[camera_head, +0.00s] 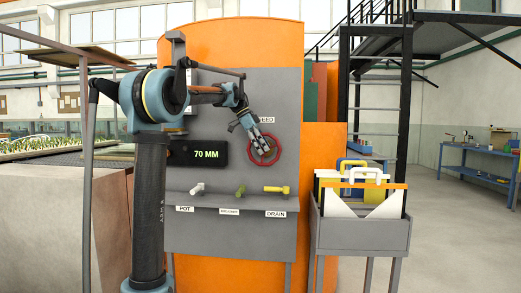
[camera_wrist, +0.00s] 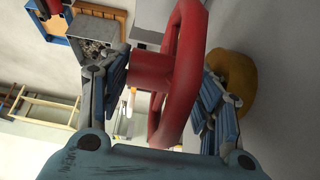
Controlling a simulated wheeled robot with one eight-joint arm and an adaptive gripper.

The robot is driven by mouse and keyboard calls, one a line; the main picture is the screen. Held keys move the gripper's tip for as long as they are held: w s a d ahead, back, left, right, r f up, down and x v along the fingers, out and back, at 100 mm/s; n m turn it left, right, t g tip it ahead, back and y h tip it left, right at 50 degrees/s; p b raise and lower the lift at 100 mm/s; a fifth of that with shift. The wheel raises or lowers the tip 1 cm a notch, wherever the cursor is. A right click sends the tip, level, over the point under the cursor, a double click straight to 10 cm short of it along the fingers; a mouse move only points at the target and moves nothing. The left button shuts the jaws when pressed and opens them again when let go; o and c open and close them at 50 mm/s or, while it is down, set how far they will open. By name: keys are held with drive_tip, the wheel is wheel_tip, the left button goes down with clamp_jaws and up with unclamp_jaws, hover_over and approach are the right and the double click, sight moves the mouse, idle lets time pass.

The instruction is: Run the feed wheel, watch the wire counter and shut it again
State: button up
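The red feed wheel (camera_head: 265,146) is on the grey panel's upper right, below a partly hidden label ending in "EED". My gripper (camera_head: 261,143) is at the wheel, overlapping it in the head view. In the wrist view, the wheel (camera_wrist: 182,60) stands nearly edge-on between the two spread fingers of my gripper (camera_wrist: 167,68), its hub toward the left finger. The fingers look open; whether either touches the wheel I cannot tell.
A grey bin (camera_head: 362,235) with coloured-handled boards stands right. A blue workbench (camera_head: 480,165) is farther right; floor between looks clear.

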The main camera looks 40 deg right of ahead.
drive_tip(key=shift+s, duration=0.1)
drive_tip(key=v, duration=1.2)
idle(6.7)
